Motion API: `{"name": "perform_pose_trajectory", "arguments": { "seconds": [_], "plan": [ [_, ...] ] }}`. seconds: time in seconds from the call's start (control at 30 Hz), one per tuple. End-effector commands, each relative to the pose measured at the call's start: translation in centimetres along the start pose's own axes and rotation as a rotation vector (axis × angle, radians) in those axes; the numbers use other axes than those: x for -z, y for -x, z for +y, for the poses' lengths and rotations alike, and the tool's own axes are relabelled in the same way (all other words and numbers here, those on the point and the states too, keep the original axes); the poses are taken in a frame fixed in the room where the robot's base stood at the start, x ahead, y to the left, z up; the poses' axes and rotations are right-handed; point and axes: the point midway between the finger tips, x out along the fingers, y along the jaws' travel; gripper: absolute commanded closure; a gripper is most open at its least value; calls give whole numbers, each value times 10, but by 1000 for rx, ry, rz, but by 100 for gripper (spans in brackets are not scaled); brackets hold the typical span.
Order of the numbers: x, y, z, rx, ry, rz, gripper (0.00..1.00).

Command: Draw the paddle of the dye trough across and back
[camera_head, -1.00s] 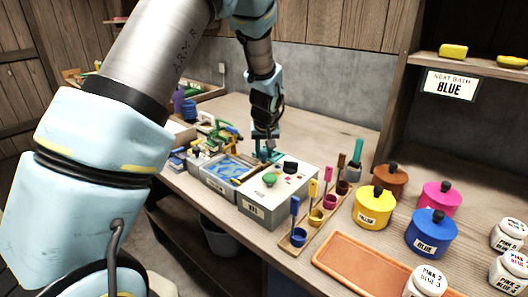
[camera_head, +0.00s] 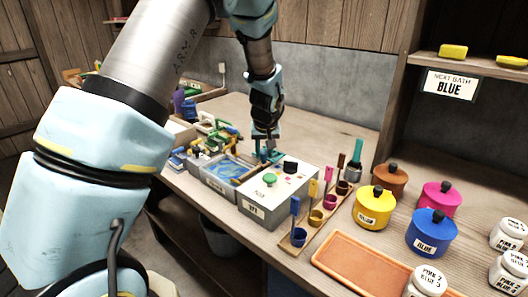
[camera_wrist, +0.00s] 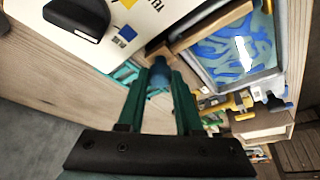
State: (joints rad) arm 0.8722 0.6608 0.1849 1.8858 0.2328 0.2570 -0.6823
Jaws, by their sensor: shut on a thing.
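The dye trough (camera_head: 232,172) is a grey tray holding light blue liquid with darker blue swirls. It also shows at the upper right of the wrist view (camera_wrist: 283,77). The paddle shows in the wrist view as a wooden bar (camera_wrist: 212,30) along the trough's near side, with a dark blue-teal handle (camera_wrist: 160,70). My gripper (camera_wrist: 160,82) is shut on this handle. In the head view my gripper (camera_head: 267,150) is at the trough's back right edge, beside the white-topped box. The fingers hide part of the handle.
A white-topped box (camera_head: 262,211) with a green knob and a black knob stands right of the trough. Green and yellow items (camera_head: 211,130) crowd the left. A rack of small dye cups (camera_head: 315,220) and lidded pots (camera_head: 376,210) stand right. The table behind is clear.

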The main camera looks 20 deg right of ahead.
Motion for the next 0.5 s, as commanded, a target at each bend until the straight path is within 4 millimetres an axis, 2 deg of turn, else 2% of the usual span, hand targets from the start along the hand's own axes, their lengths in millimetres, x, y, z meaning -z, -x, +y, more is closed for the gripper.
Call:
{"name": "perform_pose_trajectory", "arguments": {
  "seconds": [0.17, 0.4, 0.5],
  "plan": [
    [10, -4, -10, 0, 4, 1, 100],
    [46, -19, -49, 2, 6, 3, 100],
    [56, -23, -59, 0, 3, 4, 100]
  ]
}}
